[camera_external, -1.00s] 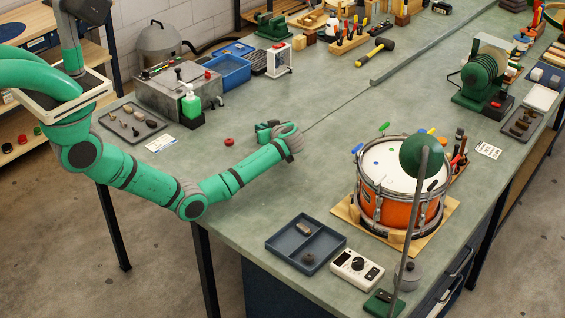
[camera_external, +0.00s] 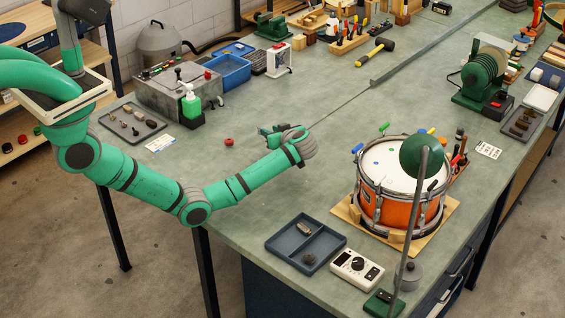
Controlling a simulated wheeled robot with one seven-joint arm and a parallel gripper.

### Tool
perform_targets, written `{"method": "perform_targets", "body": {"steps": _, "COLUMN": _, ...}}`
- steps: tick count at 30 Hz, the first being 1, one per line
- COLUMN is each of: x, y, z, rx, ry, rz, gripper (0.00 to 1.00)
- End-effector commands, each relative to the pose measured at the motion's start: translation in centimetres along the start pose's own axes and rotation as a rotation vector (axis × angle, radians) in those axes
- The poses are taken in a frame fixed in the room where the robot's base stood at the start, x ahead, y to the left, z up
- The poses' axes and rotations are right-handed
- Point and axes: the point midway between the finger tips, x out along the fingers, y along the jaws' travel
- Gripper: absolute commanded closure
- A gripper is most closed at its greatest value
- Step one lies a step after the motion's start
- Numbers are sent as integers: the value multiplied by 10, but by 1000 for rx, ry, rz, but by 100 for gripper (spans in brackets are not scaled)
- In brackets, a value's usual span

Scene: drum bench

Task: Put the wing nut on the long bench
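I cannot pick out the wing nut for certain at this size. A two-part blue-grey tray (camera_external: 274,241) near the bench's front edge holds a small brown piece (camera_external: 305,229) in its far part and a dark lumpy piece (camera_external: 309,258) in its near part; either is too small to name. My gripper (camera_external: 268,132) is above the middle of the long bench (camera_external: 245,195), beyond my wrist and partly hidden by it. Whether it is open or holds something does not show.
An orange drum (camera_external: 399,208) stands on a wooden board, with a green disc on a post before it. A white control box (camera_external: 357,270) sits right of the tray. A dark tray (camera_external: 151,131) of small parts and a red ring (camera_external: 228,141) lie left. The bench between is clear.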

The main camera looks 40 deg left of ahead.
Motion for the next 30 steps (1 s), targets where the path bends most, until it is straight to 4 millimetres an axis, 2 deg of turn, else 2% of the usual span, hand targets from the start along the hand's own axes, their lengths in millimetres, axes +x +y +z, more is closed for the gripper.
{"method": "perform_targets", "body": {"steps": 3, "x": -17, "y": 0, "z": 0, "rx": 0, "ry": 1, "rz": 1, "gripper": 73}}
{"method": "perform_targets", "body": {"steps": 7, "x": -27, "y": 0, "z": 0, "rx": 0, "ry": 0, "rz": 1, "gripper": 73}}
{"method": "perform_targets", "body": {"steps": 23, "x": -30, "y": 0, "z": 0, "rx": 0, "ry": 0, "rz": 0, "gripper": 73}}
{"method": "perform_targets", "body": {"steps": 26, "x": -27, "y": 2, "z": -3, "rx": 6, "ry": -5, "rz": 2, "gripper": 73}}
{"method": "perform_targets", "body": {"steps": 29, "x": -8, "y": 10, "z": -16, "rx": 37, "ry": -31, "rz": 16, "gripper": 73}}
{"method": "perform_targets", "body": {"steps": 30, "x": 5, "y": 16, "z": -27, "rx": 59, "ry": -49, "rz": 28, "gripper": 73}}
